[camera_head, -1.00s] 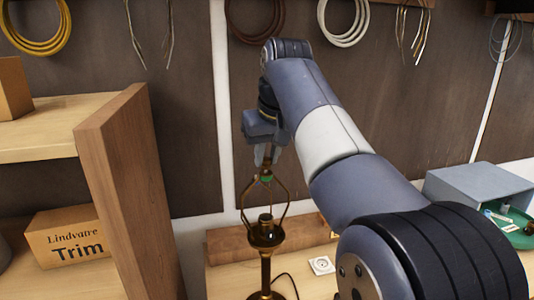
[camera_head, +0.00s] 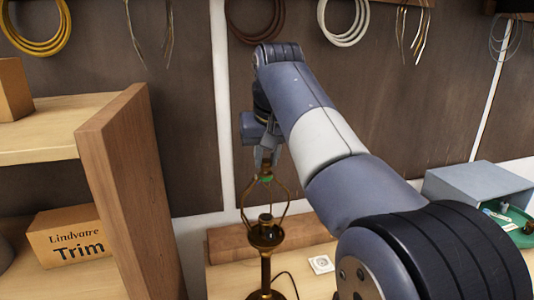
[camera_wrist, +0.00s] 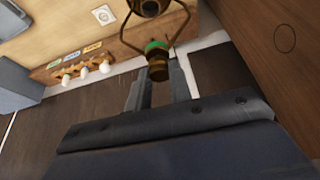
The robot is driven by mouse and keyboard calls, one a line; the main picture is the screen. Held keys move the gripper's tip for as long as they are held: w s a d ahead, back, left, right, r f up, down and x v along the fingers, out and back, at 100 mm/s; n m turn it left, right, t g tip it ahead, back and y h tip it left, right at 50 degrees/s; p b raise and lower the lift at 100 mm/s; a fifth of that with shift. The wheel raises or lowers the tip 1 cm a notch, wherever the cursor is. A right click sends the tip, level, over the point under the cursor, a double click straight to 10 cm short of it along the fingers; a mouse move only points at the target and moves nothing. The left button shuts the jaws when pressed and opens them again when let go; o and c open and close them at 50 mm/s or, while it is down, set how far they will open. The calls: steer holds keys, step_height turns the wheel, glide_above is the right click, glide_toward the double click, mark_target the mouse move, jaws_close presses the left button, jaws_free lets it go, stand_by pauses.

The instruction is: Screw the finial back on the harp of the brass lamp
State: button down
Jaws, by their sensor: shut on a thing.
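The brass lamp (camera_head: 265,238) stands upright on the bench, with its harp (camera_head: 284,203) rising around the socket. A small green part (camera_head: 266,179) shows at the harp's top. My gripper (camera_head: 266,160) points down above the harp and is shut on the dark brass finial (camera_wrist: 158,68). In the wrist view, the finial sits between the fingertips, in line with the green part (camera_wrist: 156,46) and touching or nearly touching it. I cannot see whether the threads are engaged.
A wooden shelf unit (camera_head: 130,180) with a Trim box (camera_head: 70,235) stands at the left. A wooden block (camera_head: 225,242) lies behind the lamp. A grey box (camera_head: 475,185) and green tray (camera_head: 520,238) are at the right. Several bulbs (camera_wrist: 83,71) show in the wrist view.

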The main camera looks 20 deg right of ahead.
steer(key=m, duration=0.2)
steer(key=m+h, duration=0.1)
steer(key=shift+w+a+m, duration=0.1)
steer(key=shift+a+m, duration=0.1)
steer(key=shift+m, duration=0.2)
steer(key=shift+m+g+h, duration=0.3)
steer(key=shift+m+h, duration=0.4)
steer(key=shift+m, duration=0.5)
steer(key=shift+a+m, duration=0.1)
steer(key=shift+m, duration=0.6)
steer(key=m+g+h, duration=0.1)
steer(key=m, duration=0.2)
steer(key=m+g, duration=0.1)
steer(key=m, duration=0.2)
steer(key=shift+w+m+h, duration=0.2)
steer(key=shift+m+h, duration=0.1)
steer(key=shift+h, duration=0.1)
steer(key=c, duration=1.2)
jaws_free()
